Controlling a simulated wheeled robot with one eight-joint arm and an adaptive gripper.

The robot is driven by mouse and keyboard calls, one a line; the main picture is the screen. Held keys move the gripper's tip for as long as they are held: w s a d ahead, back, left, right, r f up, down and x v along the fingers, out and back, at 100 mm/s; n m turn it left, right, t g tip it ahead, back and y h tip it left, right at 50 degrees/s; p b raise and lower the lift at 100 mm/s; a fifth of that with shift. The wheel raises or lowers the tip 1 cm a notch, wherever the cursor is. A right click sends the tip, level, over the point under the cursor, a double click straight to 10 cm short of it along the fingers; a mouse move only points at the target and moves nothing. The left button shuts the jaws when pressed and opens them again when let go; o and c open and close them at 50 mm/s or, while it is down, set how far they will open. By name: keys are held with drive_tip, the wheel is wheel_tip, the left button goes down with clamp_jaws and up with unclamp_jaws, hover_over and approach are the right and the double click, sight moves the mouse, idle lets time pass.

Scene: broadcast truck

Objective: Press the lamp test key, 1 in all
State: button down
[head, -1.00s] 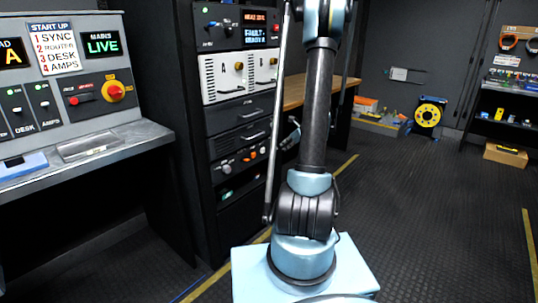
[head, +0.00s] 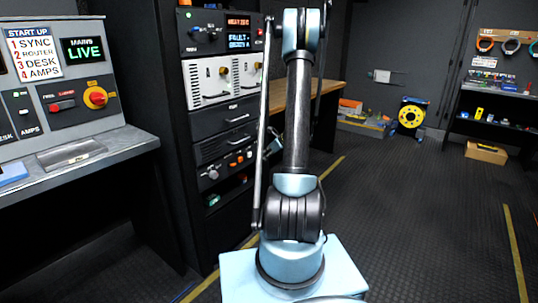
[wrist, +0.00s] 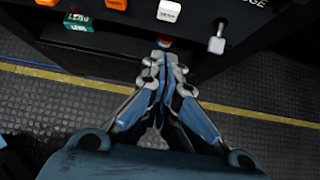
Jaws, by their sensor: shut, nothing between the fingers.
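My gripper (wrist: 163,55) is shut and empty in the wrist view. Its fingertips point up the picture at the lower edge of a dark panel, just below a white key (wrist: 169,10) with small lettering I cannot read for certain. A small orange-red part (wrist: 164,42) shows right at the fingertips; I cannot tell whether they touch it. Orange keys (wrist: 115,3) and a green lettered piece (wrist: 78,21) are to the left, and a pale toggle (wrist: 217,40) to the right. No readable label marks the lamp test key. The gripper cannot be seen in the head view.
The black equipment rack (head: 222,118) stands left of my arm, with orange buttons on a lower unit (head: 225,170). A grey control desk (head: 105,150) is at the left. A wooden bench (head: 325,92) is behind my arm. Open floor (head: 410,220) lies to the right.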

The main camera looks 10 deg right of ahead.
drive_tip(key=w+a+f, duration=0.2)
drive_tip(key=w+a, duration=0.2)
drive_tip(key=w, duration=0.1)
drive_tip(key=shift+a+f, duration=0.2)
drive_tip(key=shift+f, duration=0.2)
drive_tip(key=shift+w, duration=0.1)
drive_tip(key=shift+w+a+r, duration=0.1)
drive_tip(key=shift+w+a, duration=0.45)
drive_tip(key=shift+w, duration=0.15)
drive_tip(key=s+d+f+v, duration=0.1)
drive_tip(key=f+v, duration=0.1)
drive_tip(key=v, duration=1)
drive_tip(key=shift+s+d+r, duration=0.2)
drive_tip(key=shift+s+d, duration=0.2)
drive_tip(key=shift+s, duration=0.15)
